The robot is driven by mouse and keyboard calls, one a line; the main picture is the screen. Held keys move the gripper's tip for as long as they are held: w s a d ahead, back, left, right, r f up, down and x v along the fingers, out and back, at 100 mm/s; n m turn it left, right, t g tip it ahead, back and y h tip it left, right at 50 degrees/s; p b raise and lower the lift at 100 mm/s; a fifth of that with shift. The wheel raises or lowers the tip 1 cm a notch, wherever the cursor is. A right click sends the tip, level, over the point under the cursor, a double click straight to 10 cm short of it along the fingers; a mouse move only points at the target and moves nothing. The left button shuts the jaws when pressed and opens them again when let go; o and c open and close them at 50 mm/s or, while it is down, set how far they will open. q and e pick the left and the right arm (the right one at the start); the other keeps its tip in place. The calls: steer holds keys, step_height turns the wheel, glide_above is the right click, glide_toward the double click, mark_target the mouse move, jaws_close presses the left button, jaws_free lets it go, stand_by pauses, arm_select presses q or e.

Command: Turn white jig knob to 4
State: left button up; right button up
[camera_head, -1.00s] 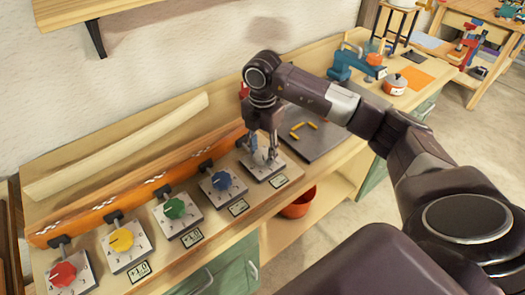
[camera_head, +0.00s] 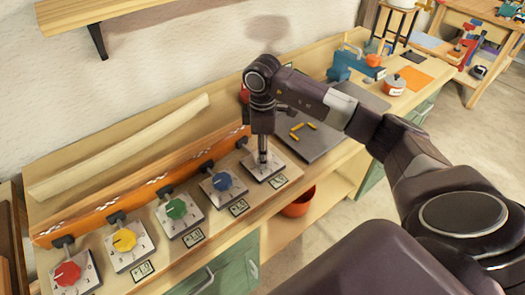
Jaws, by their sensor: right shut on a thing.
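My right gripper (camera_head: 263,158) points straight down over the rightmost jig plate (camera_head: 278,167) on the bench. It is shut on the white jig knob, which the fingers almost wholly hide, so its pointer and setting cannot be read. The fingers show edge-on, one behind the other. My left gripper is not in view.
To the left along the bench stand jigs with a blue knob (camera_head: 222,181), a green knob (camera_head: 176,208), a yellow knob (camera_head: 124,240) and a red knob (camera_head: 67,273). A grey board (camera_head: 318,138) with yellow pieces lies right of the gripper. A pale bent lath (camera_head: 120,150) lies behind.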

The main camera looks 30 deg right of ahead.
steer(key=shift+w+d+r+m, duration=0.1)
steer(key=shift+r+m, duration=0.05)
steer(key=shift+m, duration=0.85)
steer(key=o, duration=1.1)
steer(key=shift+o, duration=0.2)
step_height(320, 180, up, 12)
